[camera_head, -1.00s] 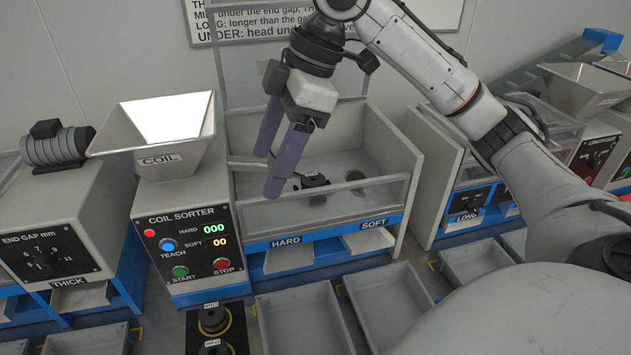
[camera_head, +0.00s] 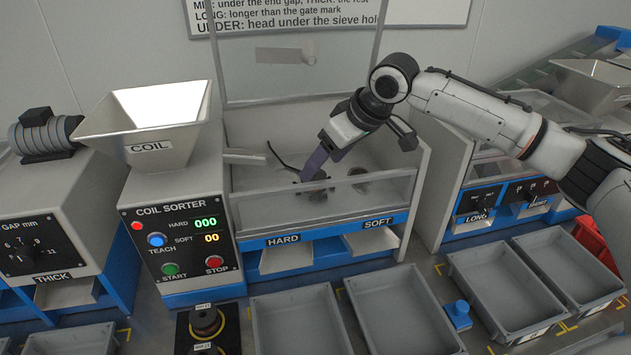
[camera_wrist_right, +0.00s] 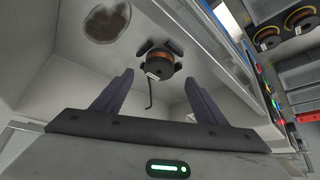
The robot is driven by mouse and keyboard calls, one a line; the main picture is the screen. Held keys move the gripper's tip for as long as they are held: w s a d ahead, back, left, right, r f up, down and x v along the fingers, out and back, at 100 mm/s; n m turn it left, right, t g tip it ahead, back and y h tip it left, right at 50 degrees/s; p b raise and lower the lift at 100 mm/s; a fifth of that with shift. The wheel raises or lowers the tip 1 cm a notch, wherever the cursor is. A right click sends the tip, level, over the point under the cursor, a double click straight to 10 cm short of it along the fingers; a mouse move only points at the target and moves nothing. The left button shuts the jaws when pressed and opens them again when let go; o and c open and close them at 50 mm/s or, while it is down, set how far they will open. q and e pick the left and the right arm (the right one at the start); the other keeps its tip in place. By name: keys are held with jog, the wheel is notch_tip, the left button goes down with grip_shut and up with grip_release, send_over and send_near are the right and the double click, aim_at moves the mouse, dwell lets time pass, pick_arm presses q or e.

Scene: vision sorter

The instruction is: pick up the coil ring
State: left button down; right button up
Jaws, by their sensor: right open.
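The coil ring (camera_wrist_right: 160,66), dark with a copper-coloured winding and a small white tag, sits between dark lugs on the floor of the coil sorter's bay (camera_head: 250,190). In the head view the coil ring (camera_head: 318,194) is a dark shape, partly hidden by my gripper and the clear front panel. My right gripper (camera_head: 311,174) reaches down into the bay, its purple fingers close to the coil ring. In the right wrist view the fingers (camera_wrist_right: 158,82) are spread and empty, with the coil ring ahead between their tips, apparently untouched. My left gripper is out of view.
A low clear panel (camera_head: 370,190) edges the bay's front, and a taller clear panel (camera_head: 290,75) stands behind. A round hole (camera_wrist_right: 113,22) lies beside the coil ring. More coils (camera_head: 207,320) stand on a black plate in front. Grey trays (camera_head: 400,285) line the front.

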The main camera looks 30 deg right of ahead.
aim_at(317, 176)
jog(key=x, duration=0.4)
jog(key=shift+w+f, duration=0.2)
jog(key=shift+f, duration=0.15)
jog(key=shift+r, duration=0.1)
jog(key=c, duration=1.3)
